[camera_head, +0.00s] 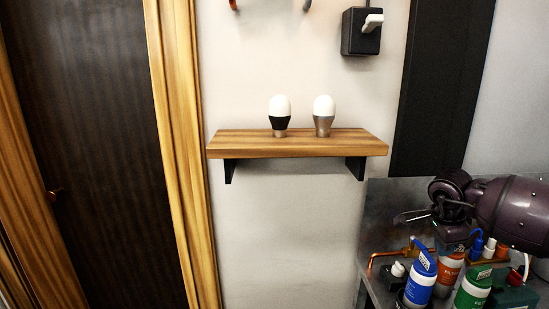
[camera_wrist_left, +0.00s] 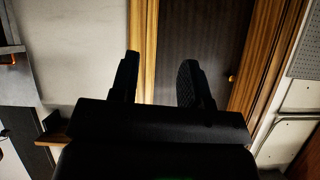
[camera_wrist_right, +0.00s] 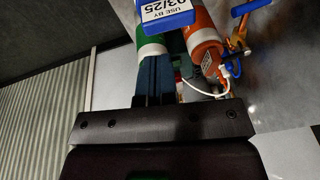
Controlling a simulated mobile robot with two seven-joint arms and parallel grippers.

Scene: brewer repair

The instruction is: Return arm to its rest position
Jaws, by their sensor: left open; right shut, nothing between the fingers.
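My right arm, with its purple link, reaches in from the right in the head view. Its gripper (camera_head: 452,228) is above the workbench, over several bottles. In the right wrist view the gripper's dark fingers (camera_wrist_right: 153,82) are together with nothing between them, in front of a green bottle (camera_wrist_right: 152,45) and an orange bottle (camera_wrist_right: 203,42). I cannot tell whether they touch a bottle. My left gripper (camera_wrist_left: 158,78) shows only in the left wrist view, with its fingers apart and empty, facing a dark door (camera_wrist_left: 205,40) with a wooden frame.
A metal workbench (camera_head: 366,235) at lower right is crowded with a blue-labelled bottle (camera_head: 419,285), copper piping (camera_head: 383,257) and other small parts. A wooden shelf (camera_head: 250,146) holds two bulbs (camera_head: 280,110). A black box (camera_head: 360,34) hangs above. The wall below the shelf is clear.

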